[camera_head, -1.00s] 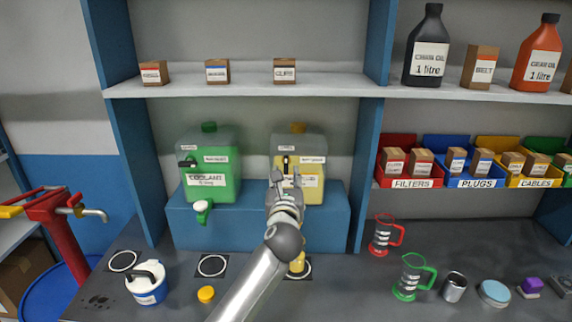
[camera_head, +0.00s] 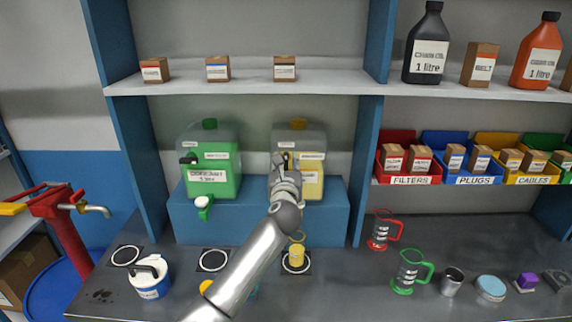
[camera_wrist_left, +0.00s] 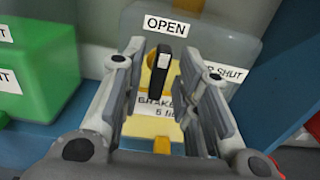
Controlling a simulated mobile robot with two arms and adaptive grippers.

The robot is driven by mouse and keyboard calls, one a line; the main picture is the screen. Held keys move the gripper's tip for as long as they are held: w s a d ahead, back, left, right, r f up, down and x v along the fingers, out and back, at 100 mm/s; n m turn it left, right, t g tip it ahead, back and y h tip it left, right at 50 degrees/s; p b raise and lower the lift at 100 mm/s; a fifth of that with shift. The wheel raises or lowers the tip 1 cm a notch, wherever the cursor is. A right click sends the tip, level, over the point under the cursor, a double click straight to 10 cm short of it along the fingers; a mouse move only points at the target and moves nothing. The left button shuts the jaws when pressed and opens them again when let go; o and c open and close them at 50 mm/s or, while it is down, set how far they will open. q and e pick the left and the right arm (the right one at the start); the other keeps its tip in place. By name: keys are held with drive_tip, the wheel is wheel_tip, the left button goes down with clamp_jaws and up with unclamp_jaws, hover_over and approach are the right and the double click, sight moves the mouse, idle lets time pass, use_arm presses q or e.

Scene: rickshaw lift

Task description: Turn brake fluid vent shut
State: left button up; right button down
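The brake fluid container (camera_head: 314,184) is a clear tank with yellow fluid, standing on the blue step. Its black vent lever (camera_wrist_left: 159,68) points up toward the OPEN label (camera_wrist_left: 166,25) in the left wrist view. A SHUT label (camera_wrist_left: 226,73) is to the lever's right, partly hidden by a finger. My left gripper (camera_head: 284,165) is in front of the container. In the left wrist view its fingers (camera_wrist_left: 164,75) are apart, one on each side of the lever, with gaps visible. Contact cannot be told. My right gripper is not in view.
The green coolant container (camera_head: 212,170) stands to the left on the blue step (camera_head: 240,224). A yellow cup (camera_head: 297,254) stands on the bench below the brake fluid. A white and blue jug (camera_head: 150,278) and red and green jugs (camera_head: 384,230) are also on the bench. A shelf (camera_head: 240,86) runs above.

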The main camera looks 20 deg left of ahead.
use_arm(q)
clamp_jaws()
